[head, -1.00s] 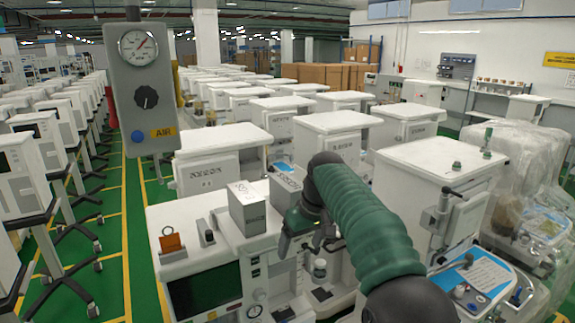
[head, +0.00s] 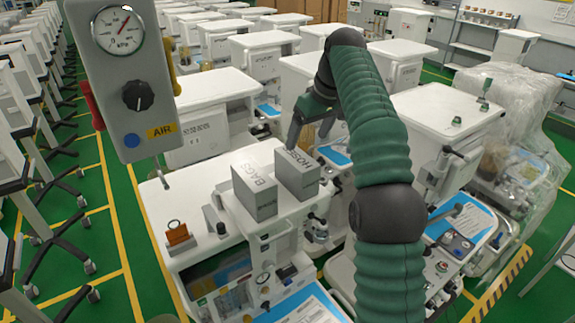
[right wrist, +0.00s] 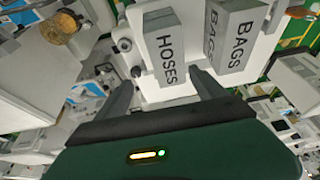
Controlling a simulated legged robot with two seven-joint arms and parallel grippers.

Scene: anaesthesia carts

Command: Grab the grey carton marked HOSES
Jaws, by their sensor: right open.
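The grey carton marked HOSES (head: 297,174) stands upright on the white top of an anaesthesia cart (head: 190,252). A similar grey carton marked BAGS (head: 254,191) stands close beside it on the left. My right gripper (head: 309,135) is open and empty, above and just behind the HOSES carton, pointing down. In the right wrist view, the HOSES carton (right wrist: 170,50) shows ahead between the two open fingers (right wrist: 160,82), apart from them. The BAGS carton (right wrist: 236,38) is to its right there. My left gripper is not in view.
A grey gauge panel marked AIR (head: 125,80) hangs at the front left. More white carts crowd behind and to the right. A plastic-wrapped cart (head: 505,125) stands at the right.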

